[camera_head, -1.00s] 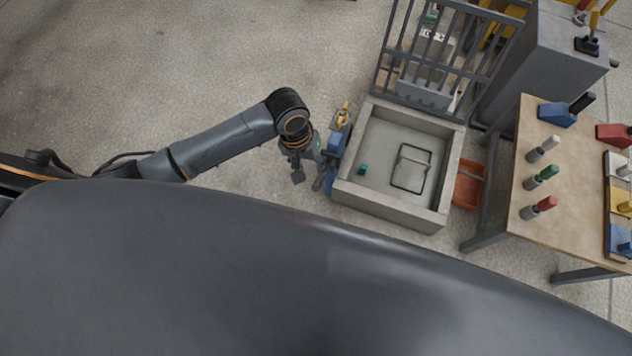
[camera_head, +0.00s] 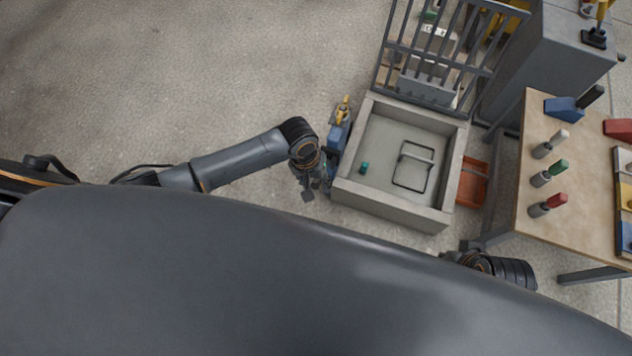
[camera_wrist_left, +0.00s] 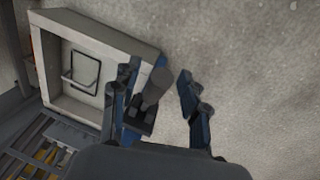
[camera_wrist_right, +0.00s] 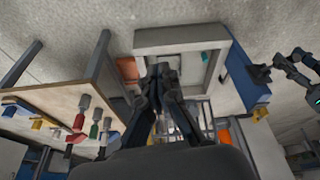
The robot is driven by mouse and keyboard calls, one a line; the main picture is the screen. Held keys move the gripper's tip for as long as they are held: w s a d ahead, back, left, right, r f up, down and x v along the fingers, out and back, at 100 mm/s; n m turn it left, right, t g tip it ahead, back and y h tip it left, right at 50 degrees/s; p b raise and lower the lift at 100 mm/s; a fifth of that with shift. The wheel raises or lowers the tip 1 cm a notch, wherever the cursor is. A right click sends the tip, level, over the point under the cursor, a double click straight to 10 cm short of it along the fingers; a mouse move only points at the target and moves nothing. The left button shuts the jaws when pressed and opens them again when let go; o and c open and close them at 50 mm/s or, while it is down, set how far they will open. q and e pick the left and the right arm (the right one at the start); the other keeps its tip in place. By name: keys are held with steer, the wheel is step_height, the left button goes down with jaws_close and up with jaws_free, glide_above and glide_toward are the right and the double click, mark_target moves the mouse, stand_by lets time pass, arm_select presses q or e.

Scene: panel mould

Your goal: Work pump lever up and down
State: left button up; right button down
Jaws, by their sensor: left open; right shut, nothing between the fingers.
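The blue pump (camera_head: 338,138) stands against the left wall of the concrete mould (camera_head: 398,215) in the head view. My left gripper (camera_head: 316,190) is beside the pump's near end, pointing down. In the left wrist view, a grey cylindrical handle, seemingly the pump lever (camera_wrist_left: 154,90), stands between the open fingers of my left gripper (camera_wrist_left: 160,76). I cannot tell whether the fingers touch it. In the right wrist view, my right gripper (camera_wrist_right: 160,72) is shut and empty in front of the mould. A blue body, seemingly the pump (camera_wrist_right: 245,75), shows beside the mould there.
The mould holds a dark wire frame (camera_head: 413,165) and a small teal piece (camera_head: 364,168). A barred grate (camera_head: 440,50) stands behind it. An orange tray (camera_head: 472,183) lies to its right. A wooden table (camera_head: 535,125) with several tools stands farther right. The floor at left is clear.

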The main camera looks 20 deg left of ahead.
arm_select(q)
steer(key=shift+f, duration=0.1)
jaws_close()
stand_by(0.4)
